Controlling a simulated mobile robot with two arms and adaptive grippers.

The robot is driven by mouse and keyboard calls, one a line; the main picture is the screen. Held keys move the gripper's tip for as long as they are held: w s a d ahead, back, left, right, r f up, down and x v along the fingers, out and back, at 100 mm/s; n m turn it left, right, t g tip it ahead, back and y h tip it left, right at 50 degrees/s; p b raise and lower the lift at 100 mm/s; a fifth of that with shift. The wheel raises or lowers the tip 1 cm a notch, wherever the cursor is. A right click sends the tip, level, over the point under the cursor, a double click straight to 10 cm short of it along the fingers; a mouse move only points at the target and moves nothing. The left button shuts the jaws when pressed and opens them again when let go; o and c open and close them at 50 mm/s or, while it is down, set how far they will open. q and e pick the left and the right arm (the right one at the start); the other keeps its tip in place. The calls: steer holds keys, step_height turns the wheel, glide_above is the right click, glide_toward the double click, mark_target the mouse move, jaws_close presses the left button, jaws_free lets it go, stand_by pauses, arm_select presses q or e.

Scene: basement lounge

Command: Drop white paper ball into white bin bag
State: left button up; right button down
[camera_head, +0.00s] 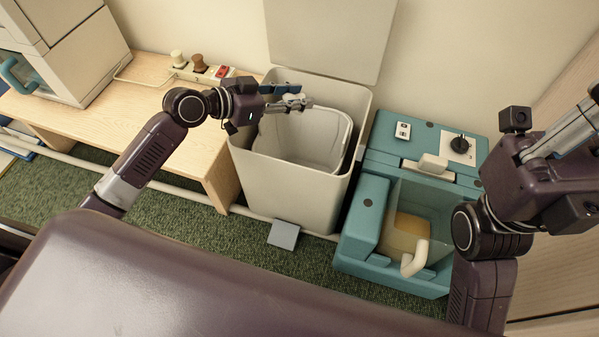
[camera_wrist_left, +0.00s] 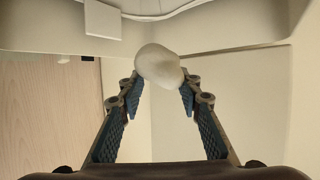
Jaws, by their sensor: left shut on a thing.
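My left gripper (camera_head: 297,104) is shut on the white paper ball (camera_head: 292,98), over the back left part of the open bin. In the left wrist view the pale, rounded ball (camera_wrist_left: 158,66) sits between the fingertips of the same gripper (camera_wrist_left: 160,88). The white bin bag (camera_head: 318,140) lines the tall light-grey bin (camera_head: 285,186), its mouth open below and right of the gripper. My right gripper (camera_head: 572,130) is at the right edge, far from the bin; its fingertips do not show clearly.
The bin's raised lid (camera_head: 325,38) stands against the wall behind. A wooden bench (camera_head: 130,112) with small items stands left of the bin. A teal machine (camera_head: 375,215) stands close on its right. A grey pedal (camera_head: 284,235) sticks out at the bin's foot.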

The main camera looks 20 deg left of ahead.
arm_select(q)
steer(key=shift+f, duration=0.15)
steer(key=o, duration=0.8)
steer(key=v, duration=1.2)
steer(key=shift+a, duration=0.1)
